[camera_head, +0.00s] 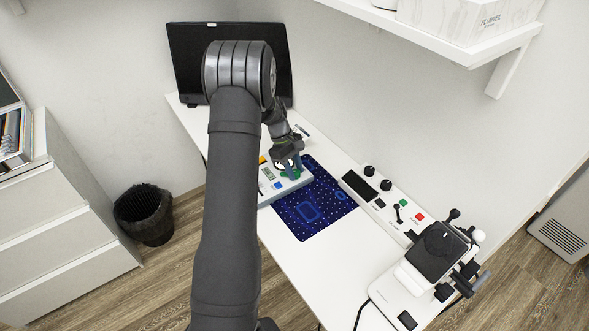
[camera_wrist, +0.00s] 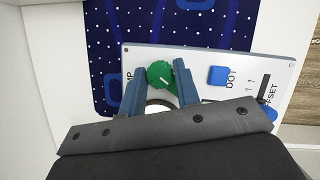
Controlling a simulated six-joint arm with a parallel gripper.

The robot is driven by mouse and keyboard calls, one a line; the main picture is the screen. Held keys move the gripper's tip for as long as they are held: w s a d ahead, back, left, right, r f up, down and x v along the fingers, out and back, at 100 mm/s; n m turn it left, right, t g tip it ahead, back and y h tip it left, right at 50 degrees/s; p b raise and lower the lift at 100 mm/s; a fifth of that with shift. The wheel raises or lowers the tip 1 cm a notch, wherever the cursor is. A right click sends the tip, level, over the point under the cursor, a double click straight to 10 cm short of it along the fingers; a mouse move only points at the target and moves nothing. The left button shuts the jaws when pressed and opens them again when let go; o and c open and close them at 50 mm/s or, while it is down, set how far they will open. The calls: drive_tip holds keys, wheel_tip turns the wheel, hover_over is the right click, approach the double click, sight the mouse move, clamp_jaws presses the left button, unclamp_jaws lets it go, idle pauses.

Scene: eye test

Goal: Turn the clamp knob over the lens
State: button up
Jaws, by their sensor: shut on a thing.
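The green clamp knob (camera_wrist: 161,75) sits on a white control panel (camera_wrist: 205,62), with a pale pointer line on its face. Part of a label ending in "MP" shows beside it, the rest hidden by a finger. My gripper (camera_wrist: 160,68) has its two blue fingers on either side of the knob, shut on it. A round white area with a dark rim, possibly the lens, shows between the fingers below the knob and is mostly hidden. In the head view my gripper (camera_head: 291,164) is down at the panel (camera_head: 292,187), and a bit of green shows beneath it.
A blue button (camera_wrist: 219,76) marked "DOT" and a slider slot marked "OFFSET" are right of the knob. A dotted blue mat (camera_head: 330,200) lies beside the panel. A second instrument (camera_head: 397,283) stands at the table's near right. A black monitor (camera_head: 185,60) stands behind.

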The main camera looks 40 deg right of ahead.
drive_tip(key=m+y, duration=0.1)
drive_tip(key=m, duration=0.3)
drive_tip(key=m+y, duration=0.1)
drive_tip(key=m, duration=0.1)
drive_tip(key=shift+d+y, duration=0.25)
drive_tip(key=shift+y, duration=0.05)
drive_tip(key=m+y, duration=0.1)
drive_tip(key=m, duration=0.2)
drive_tip(key=m+t, duration=0.1)
drive_tip(key=m, duration=0.2)
drive_tip(key=shift+d+y, duration=0.1)
drive_tip(key=shift+y, duration=0.3)
drive_tip(key=shift+c, duration=0.2)
drive_tip(key=shift+m, duration=0.3)
drive_tip(key=o, duration=1)
drive_tip(key=v, duration=1.7)
drive_tip(key=shift+d+r, duration=0.15)
drive_tip(key=shift+r, duration=0.05)
drive_tip(key=x, duration=1.7)
drive_tip(key=shift+f, duration=0.2)
